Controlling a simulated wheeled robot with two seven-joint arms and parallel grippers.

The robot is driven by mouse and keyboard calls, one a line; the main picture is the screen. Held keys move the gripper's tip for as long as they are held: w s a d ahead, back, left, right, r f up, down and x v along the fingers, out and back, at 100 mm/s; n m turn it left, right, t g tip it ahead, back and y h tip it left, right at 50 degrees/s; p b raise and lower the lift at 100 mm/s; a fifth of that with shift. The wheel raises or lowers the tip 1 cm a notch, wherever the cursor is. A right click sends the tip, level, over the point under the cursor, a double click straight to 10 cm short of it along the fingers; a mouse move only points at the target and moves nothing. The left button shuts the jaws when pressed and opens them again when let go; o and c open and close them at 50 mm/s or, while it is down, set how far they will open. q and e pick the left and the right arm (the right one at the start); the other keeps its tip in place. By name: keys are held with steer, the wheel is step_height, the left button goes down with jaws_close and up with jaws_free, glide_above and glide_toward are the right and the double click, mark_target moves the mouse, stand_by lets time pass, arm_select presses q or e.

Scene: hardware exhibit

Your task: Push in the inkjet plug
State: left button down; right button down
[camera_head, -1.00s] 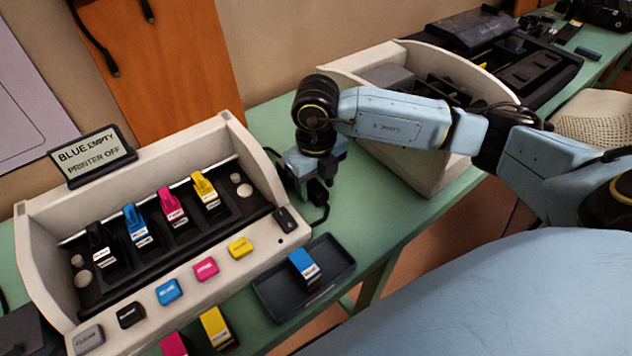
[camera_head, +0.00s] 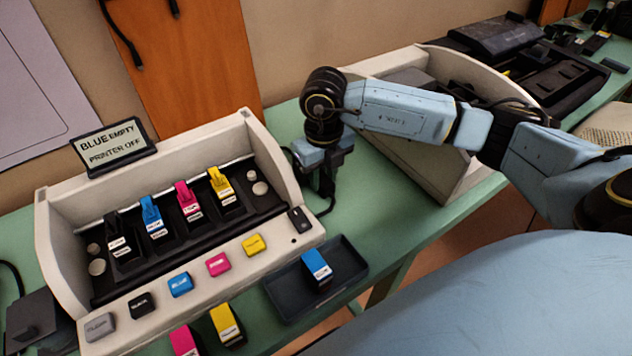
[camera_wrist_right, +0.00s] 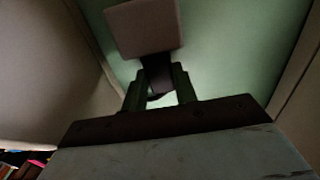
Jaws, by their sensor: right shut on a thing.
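The inkjet printer model (camera_head: 59,238) is a white open-topped case at the left, with black, blue, magenta and yellow cartridges in its slots. Its sign (camera_head: 113,146) reads "BLUE EMPTY" and "PRINTER OFF". My right gripper (camera_head: 324,188) points down beside the case's right end, above the green table. In the right wrist view, my right gripper (camera_wrist_right: 160,92) is shut on the dark plug (camera_wrist_right: 156,75). A brownish block (camera_wrist_right: 143,27) stands just beyond the plug; whether they touch is unclear. The plug is mostly hidden in the head view. My left gripper is out of view.
A dark tray (camera_head: 348,265) with a blue cartridge (camera_head: 317,267) sits in front of the printer. Another white case (camera_head: 395,62) stands right of my gripper, behind my arm. Green table (camera_head: 375,200) is bare between them. A black cable loops near the gripper.

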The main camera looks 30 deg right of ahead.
steer(key=shift+w+r, duration=0.1)
steer(key=shift+w, duration=0.1)
steer(key=c, duration=1.4)
jaws_free()
steer(key=o, duration=0.3)
steer(key=shift+w, duration=0.1)
